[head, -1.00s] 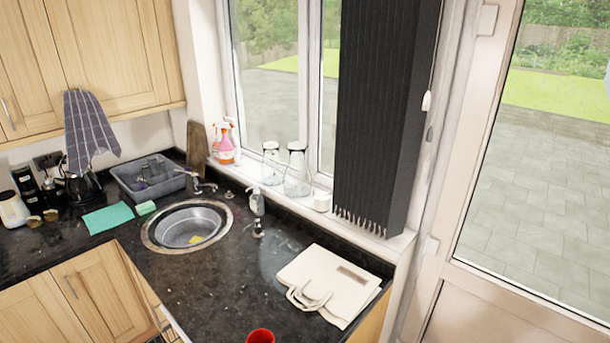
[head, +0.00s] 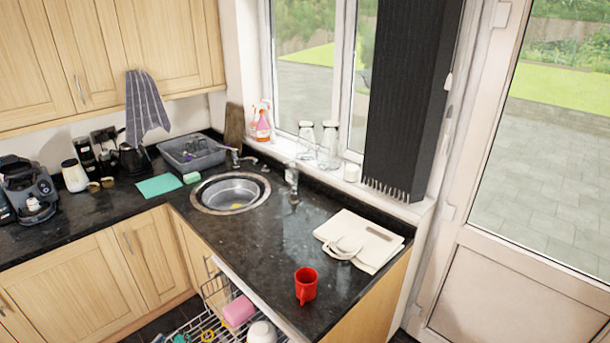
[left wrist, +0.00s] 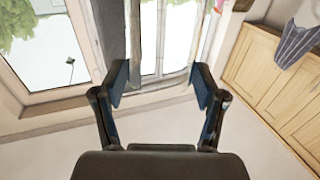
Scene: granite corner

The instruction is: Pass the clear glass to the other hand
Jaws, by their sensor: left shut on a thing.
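My left gripper (left wrist: 162,84) shows only in the left wrist view. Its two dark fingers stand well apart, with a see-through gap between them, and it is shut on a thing. I take this to be the clear glass, but its outline cannot be made out against the bright window and wall. Neither gripper shows in the head view, and my right gripper is in no view.
Two clear glass vessels (head: 306,138) (head: 328,145) stand on the windowsill. A red mug (head: 306,286) and folded cream cloth (head: 361,239) rest on the dark counter (head: 245,240) by the sink (head: 231,193). An open dishwasher rack (head: 208,325) is below. Counter between sink and mug is clear.

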